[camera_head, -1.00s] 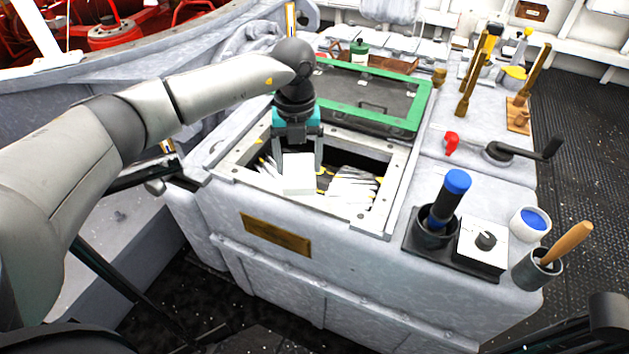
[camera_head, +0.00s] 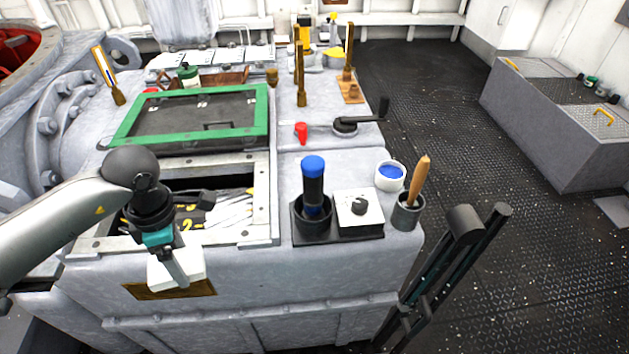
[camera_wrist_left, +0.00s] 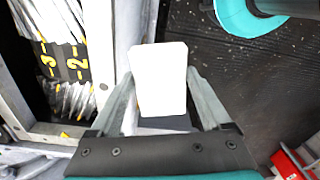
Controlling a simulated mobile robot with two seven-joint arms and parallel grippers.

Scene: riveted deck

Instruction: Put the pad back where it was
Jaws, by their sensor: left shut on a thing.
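The pad is a plain white block (camera_head: 193,262). My left gripper (camera_head: 174,268) is shut on it and holds it outside the opening, in front of the grey cabinet's front edge in the head view. In the left wrist view the pad (camera_wrist_left: 160,82) sits between the two grey fingers. The open compartment (camera_head: 183,184) lies behind the gripper, partly hidden by my left arm. In the left wrist view it holds upright white sheets (camera_wrist_left: 66,100) and black dividers marked with yellow 3 and 2 (camera_wrist_left: 75,64). My right gripper is not seen.
A green-framed lid (camera_head: 190,139) lies behind the opening. To its right stand a blue-topped handle (camera_head: 313,167), a white knob box (camera_head: 359,212), a white pot with blue inside (camera_head: 390,176) and a wooden-handled brush (camera_head: 420,180).

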